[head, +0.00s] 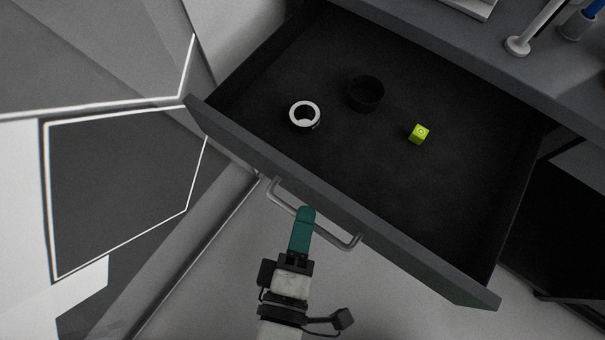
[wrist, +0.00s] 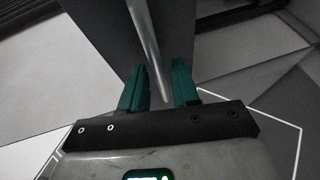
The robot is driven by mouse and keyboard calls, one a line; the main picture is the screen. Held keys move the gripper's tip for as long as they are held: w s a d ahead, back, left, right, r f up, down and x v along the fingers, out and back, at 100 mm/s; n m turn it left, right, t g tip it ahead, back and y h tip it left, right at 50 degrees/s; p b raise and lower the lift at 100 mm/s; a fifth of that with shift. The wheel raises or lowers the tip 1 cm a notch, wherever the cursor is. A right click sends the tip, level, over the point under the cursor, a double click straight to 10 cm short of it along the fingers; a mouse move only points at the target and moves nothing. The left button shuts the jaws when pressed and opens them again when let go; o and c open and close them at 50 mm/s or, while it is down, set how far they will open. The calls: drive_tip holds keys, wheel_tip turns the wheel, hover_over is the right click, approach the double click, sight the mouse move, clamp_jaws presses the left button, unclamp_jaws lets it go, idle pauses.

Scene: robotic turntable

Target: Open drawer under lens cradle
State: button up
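The drawer (head: 410,258) is pulled well out of the dark cabinet, and its interior shows in the head view. Its grey bar handle (head: 283,204) is on the front panel. My gripper (head: 306,212) has teal fingers and is at the middle of the handle. In the wrist view my gripper (wrist: 161,82) has its fingers apart, with the handle bar (wrist: 148,45) running between them. I cannot make out the lens cradle for certain.
Inside the drawer are a white ring (head: 296,107), a black ring-shaped piece (head: 366,105) and a yellow-green cube (head: 419,134). The counter (head: 455,45) above holds a white stand (head: 518,46). White-edged panels stand at the left. The floor before the drawer looks clear.

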drive_tip(key=shift+o, duration=0.5)
drive_tip(key=p+v, duration=0.1)
drive_tip(key=v, duration=1)
drive_tip(key=shift+w, duration=0.1)
